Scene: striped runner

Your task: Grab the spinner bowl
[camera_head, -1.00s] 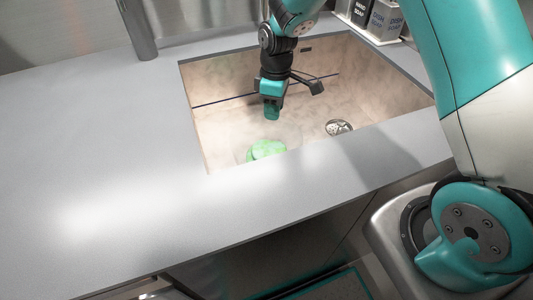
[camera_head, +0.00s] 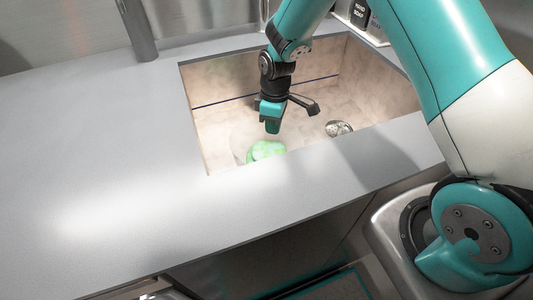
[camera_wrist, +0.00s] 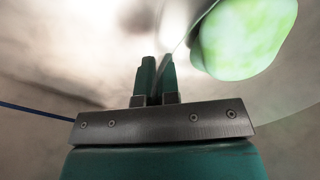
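The spinner bowl (camera_head: 241,143) is a clear, see-through bowl in the sink, its outline faint. A green item (camera_head: 266,150) lies inside it; this also shows at the upper right of the wrist view (camera_wrist: 244,38). My gripper (camera_head: 272,129) points down over the sink, at the bowl's far side. In the wrist view its two fingers (camera_wrist: 158,58) stand close together with only a narrow dark gap. A thin rim line of the bowl runs up and right from the fingertips. I cannot tell whether the fingers are pressed on the rim.
The sink (camera_head: 365,85) has walls around the bowl and a metal drain (camera_head: 338,128) to its right. The grey counter (camera_head: 100,150) is clear on the left. Soap dispensers (camera_head: 362,15) stand behind the sink, and a metal post (camera_head: 139,30) stands at the back left.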

